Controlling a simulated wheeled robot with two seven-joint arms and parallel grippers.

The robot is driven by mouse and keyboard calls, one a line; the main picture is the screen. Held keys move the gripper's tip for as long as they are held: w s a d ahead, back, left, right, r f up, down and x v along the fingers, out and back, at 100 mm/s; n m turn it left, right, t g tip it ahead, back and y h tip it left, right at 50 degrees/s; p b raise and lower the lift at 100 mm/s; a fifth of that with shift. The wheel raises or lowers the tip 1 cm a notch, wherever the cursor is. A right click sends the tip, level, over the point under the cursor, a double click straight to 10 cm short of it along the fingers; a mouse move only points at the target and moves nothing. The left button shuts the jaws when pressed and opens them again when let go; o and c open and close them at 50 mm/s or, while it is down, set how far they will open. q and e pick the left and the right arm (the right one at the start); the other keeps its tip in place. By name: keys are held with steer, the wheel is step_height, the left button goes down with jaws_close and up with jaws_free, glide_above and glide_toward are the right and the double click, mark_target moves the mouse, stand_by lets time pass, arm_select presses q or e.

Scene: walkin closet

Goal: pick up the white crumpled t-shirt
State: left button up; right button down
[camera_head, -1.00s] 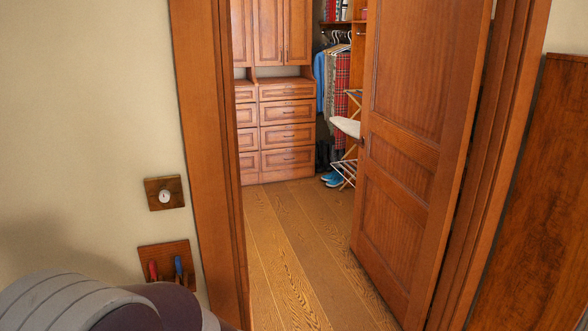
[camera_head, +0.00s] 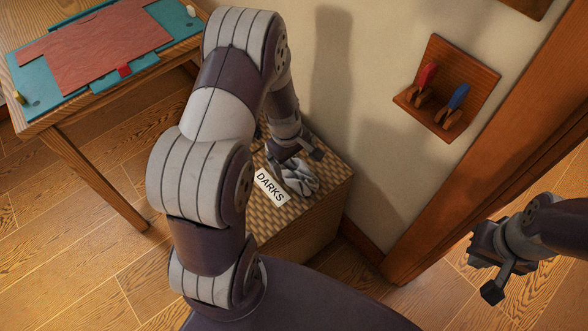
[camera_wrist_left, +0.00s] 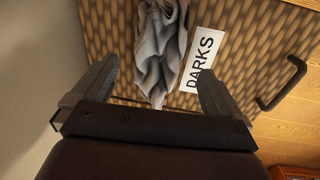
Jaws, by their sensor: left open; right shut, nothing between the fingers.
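A crumpled white-grey t-shirt (camera_head: 299,180) lies on top of the wicker hamper (camera_head: 325,178), beside a white label reading DARKS (camera_head: 269,187). My left gripper (camera_head: 296,148) is at the cloth's far end in the head view, partly hidden by my own arm. In the left wrist view the left gripper (camera_wrist_left: 158,75) is open, with one finger on each side of the t-shirt (camera_wrist_left: 160,45); the cloth lies between them, not clamped. My right gripper (camera_head: 486,266) is shut and empty at the right of the head view, away from the hamper.
A wooden table (camera_head: 42,122) with a teal mat and reddish cloth stands at the left. The wall carries a wooden rack (camera_head: 470,90) with red and blue items. A door frame (camera_head: 440,205) stands right of the hamper. The hamper has a dark handle (camera_wrist_left: 282,84).

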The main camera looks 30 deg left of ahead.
arm_select(q)
step_height(320, 180, down, 2)
steer(key=shift+w+a+f, duration=0.1)
steer(key=shift+w+a, duration=0.05)
steer(key=shift+f, duration=0.2)
steer(key=f, duration=0.1)
steer(key=f+b, duration=0.1)
steer(key=f, duration=0.1)
steer(key=f+b, duration=0.1)
steer(key=f, duration=0.1)
steer(key=shift+w+d+f, duration=0.2)
steer(key=shift+w, duration=0.15)
steer(key=shift+r, duration=0.1)
steer(key=shift+c, duration=0.3)
steer(key=c, duration=0.9)
